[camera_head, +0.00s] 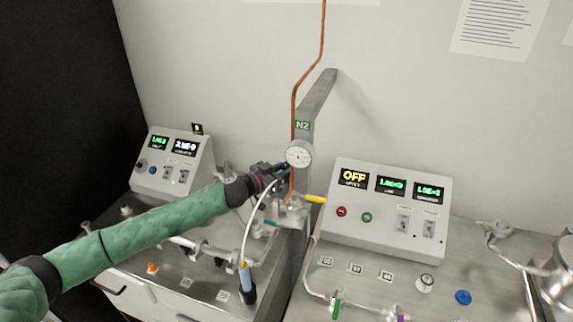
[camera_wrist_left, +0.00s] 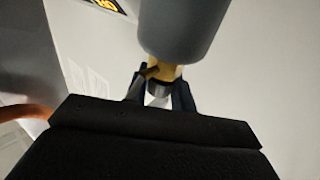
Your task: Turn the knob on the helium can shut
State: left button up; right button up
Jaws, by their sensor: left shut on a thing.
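My left gripper (camera_head: 281,170) reaches in from the left, beside the round white gauge (camera_head: 298,154) under the N2 label (camera_head: 303,125). In the left wrist view, my left gripper (camera_wrist_left: 160,94) is shut on a small dark knob (camera_wrist_left: 157,89). The knob sits at a yellowish fitting (camera_wrist_left: 170,73) on the end of a grey cylinder (camera_wrist_left: 180,27). In the head view the gripper hides the knob. I cannot make out a helium label or a can in either view. My right gripper is not in view.
A copper pipe (camera_head: 294,98) runs down the grey post (camera_head: 320,95). A control box (camera_head: 390,225) reading OFF stands at right, another box (camera_head: 172,165) at left. A yellow handle (camera_head: 315,199) and a white hose (camera_head: 250,222) are close to the gripper.

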pick_arm(q)
jog(key=shift+r, duration=0.1)
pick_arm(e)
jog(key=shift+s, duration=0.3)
pick_arm(q)
jog(key=o, duration=1)
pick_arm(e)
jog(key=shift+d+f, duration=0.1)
pick_arm(q)
jog(key=shift+s+a, duration=0.1)
jog(key=shift+a, duration=0.1)
jog(key=shift+b+v, duration=1.65)
jog(key=shift+v, duration=2.05)
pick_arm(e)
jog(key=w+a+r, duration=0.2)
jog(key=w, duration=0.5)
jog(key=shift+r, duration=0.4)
pick_arm(q)
jog(key=shift+s+d, duration=0.1)
